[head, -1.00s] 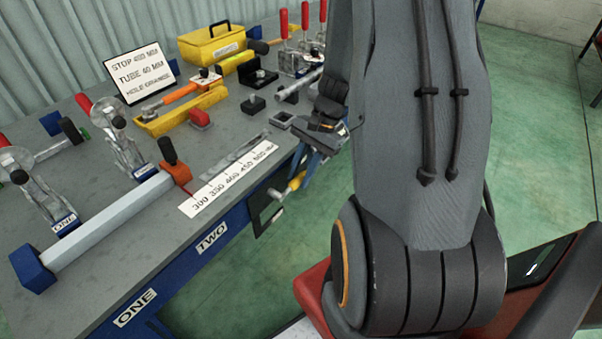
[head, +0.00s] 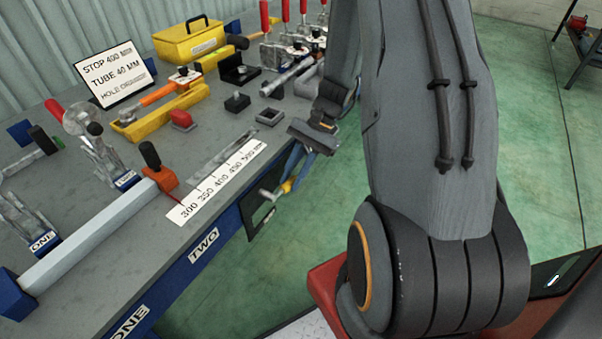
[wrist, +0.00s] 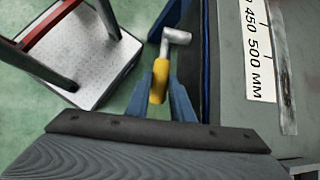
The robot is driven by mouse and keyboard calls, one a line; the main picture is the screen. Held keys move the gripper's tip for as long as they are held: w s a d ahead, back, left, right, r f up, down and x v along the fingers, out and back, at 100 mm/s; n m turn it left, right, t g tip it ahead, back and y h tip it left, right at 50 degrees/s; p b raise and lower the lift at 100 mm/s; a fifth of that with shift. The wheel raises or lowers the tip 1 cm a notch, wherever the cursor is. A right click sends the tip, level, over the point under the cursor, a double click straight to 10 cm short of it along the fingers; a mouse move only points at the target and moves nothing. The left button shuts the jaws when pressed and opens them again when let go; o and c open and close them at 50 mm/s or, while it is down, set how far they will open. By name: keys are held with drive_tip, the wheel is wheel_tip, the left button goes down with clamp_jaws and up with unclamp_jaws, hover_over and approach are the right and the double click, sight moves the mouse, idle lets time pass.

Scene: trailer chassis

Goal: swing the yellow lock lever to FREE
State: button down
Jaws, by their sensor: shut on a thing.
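The yellow lock lever (head: 286,187) sticks out from the front side of the bench, by a dark plate (head: 259,213). It has a yellow grip and a grey metal end (head: 266,194). My gripper (head: 292,174) reaches down to it past the bench edge, its blue fingers closed on the yellow grip. In the wrist view the yellow grip (wrist: 159,82) lies between the blue fingers (wrist: 168,103), with the metal end (wrist: 176,36) beyond them. I cannot read any FREE mark on the plate.
The bench (head: 150,225) carries a white scale strip (head: 217,182), a long square tube (head: 95,230) with an orange stop (head: 163,178), red-handled clamps, a yellow box (head: 190,42) and a sign (head: 113,74).

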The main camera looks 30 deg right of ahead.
drive_tip(key=c, duration=1.8)
unclamp_jaws()
drive_tip(key=shift+d+r, duration=0.1)
